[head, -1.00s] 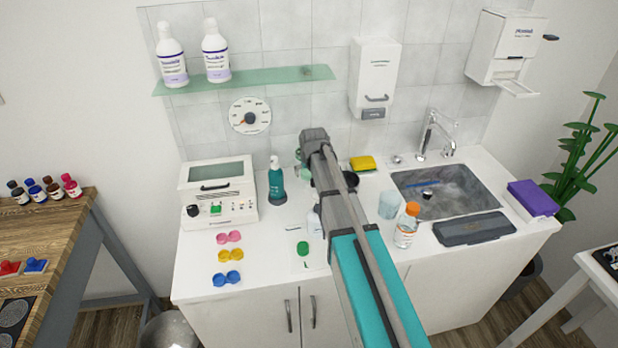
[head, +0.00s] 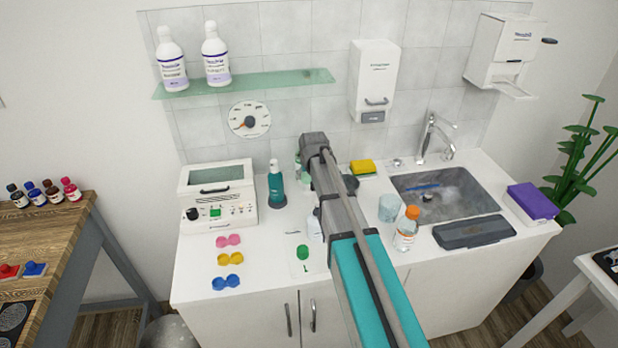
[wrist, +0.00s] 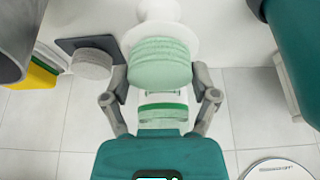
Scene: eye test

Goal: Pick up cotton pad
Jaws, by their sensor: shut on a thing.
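My gripper (wrist: 160,80) is at the back of the white counter, close to the tiled wall. In the wrist view its two fingers press on both sides of a pale green, round, ribbed thing that looks like the cotton pad (wrist: 160,62). A white round rim and a white body show just beyond it. In the head view my arm and gripper (head: 313,142) hide most of that spot. A white round stack (wrist: 92,63) on a dark square stands beside the left finger, apart from it.
A teal bottle (head: 276,185) stands left of my gripper, near a white device (head: 217,197). A yellow sponge (head: 362,167) is to the right. A clear cup (head: 389,207), an orange-capped bottle (head: 406,230) and the sink (head: 470,205) lie further right. The wall is close behind.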

